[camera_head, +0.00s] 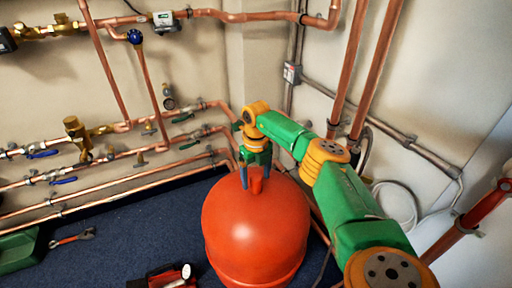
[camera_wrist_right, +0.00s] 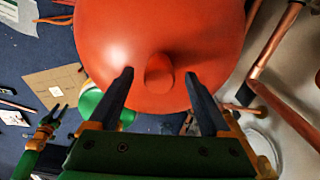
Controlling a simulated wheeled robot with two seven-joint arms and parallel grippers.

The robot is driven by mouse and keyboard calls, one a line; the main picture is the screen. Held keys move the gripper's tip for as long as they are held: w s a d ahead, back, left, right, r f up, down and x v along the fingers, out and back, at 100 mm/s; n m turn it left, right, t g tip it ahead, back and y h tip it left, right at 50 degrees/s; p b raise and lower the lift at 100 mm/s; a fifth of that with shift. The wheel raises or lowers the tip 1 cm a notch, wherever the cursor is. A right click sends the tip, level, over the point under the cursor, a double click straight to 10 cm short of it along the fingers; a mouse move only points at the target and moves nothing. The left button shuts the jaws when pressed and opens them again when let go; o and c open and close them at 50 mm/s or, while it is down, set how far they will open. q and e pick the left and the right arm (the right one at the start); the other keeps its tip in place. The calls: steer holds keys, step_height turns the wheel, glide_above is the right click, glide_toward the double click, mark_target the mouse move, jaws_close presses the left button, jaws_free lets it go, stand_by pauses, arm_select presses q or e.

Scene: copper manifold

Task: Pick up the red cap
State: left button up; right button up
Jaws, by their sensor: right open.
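The red cap (camera_head: 257,185) is a small red stub standing on top of a large red-orange tank (camera_head: 250,235). In the right wrist view the cap (camera_wrist_right: 159,72) shows between my fingers, with the tank's round top (camera_wrist_right: 105,35) behind it. My right gripper (camera_head: 257,181) points down over the tank's top. Its two dark fingers (camera_wrist_right: 158,76) are open, one on each side of the cap, with a gap on both sides. My left gripper is not in the head view; a green and orange part with dark tips (camera_wrist_right: 55,115) at the left of the wrist view looks like it.
Copper pipes (camera_head: 130,155) with valves run along the wall behind and left of the tank. More pipes (camera_head: 355,70) rise at the right. A wrench (camera_head: 73,238) and a green case (camera_head: 20,245) lie on the blue floor at the left. A brown sheet (camera_wrist_right: 55,88) lies on the floor.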

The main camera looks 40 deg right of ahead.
mark_target(256, 177)
steer(key=c, duration=1.3)
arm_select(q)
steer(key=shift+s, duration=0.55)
arm_select(e)
steer(key=shift+r, duration=0.1)
jaws_close()
step_height(256, 177, up, 4)
steer(key=shift+f+p, duration=0.2)
steer(key=shift+p, duration=0.3)
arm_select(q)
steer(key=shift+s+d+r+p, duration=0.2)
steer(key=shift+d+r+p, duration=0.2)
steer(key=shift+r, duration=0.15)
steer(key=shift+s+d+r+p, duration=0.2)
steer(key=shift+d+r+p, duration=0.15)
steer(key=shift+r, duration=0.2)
arm_select(e)
steer(key=a+r, duration=0.9)
steer(key=a, duration=0.5)
steer(key=shift+w+r, duration=0.2)
steer(key=shift+w, duration=0.15)
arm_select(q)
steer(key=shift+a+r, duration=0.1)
